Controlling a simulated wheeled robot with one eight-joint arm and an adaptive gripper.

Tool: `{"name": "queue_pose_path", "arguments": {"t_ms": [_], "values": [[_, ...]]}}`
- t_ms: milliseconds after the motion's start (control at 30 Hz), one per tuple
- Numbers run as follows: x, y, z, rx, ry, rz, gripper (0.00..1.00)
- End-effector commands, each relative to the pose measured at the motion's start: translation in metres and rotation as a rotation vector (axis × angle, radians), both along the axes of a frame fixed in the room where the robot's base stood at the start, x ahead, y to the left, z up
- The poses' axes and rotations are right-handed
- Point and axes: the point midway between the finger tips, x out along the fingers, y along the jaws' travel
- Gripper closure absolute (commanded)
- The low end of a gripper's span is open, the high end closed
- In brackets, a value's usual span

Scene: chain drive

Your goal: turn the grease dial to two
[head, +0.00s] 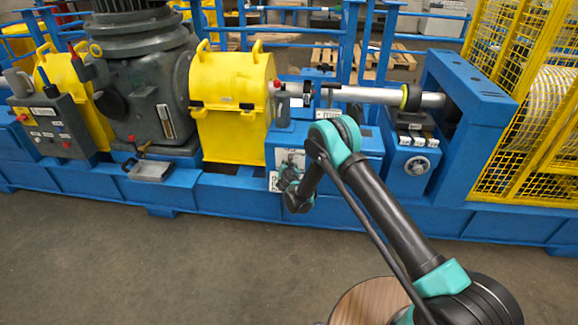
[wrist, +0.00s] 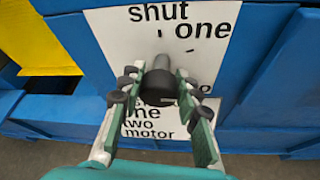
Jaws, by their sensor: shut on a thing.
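The grease dial (wrist: 160,88) is a dark round knob on a white label plate (wrist: 205,60) on a blue panel. The plate reads "shut" above the knob and "one" to its upper right; a partly covered word at the right ends in "o". Which mark the dial points to cannot be told. My gripper (wrist: 158,77) is shut on the dial, one finger on each side. In the head view my gripper (head: 288,182) is at the white plate (head: 291,158) on the machine's front, and the arm hides the dial.
A lower label (wrist: 150,132) reads "one", "two", "motor", partly covered. A yellow guard (head: 230,95) stands left of the panel. A handwheel (head: 418,166) is on the blue box to the right. A control box (head: 50,125) is at far left.

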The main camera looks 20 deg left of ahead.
Motion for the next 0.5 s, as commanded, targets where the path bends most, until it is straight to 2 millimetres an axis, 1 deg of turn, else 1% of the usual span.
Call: {"name": "queue_pose_path", "arguments": {"t_ms": [500], "values": [[0.0004,-0.0028,-0.0018,0.471,0.113,-0.001,0.97]]}}
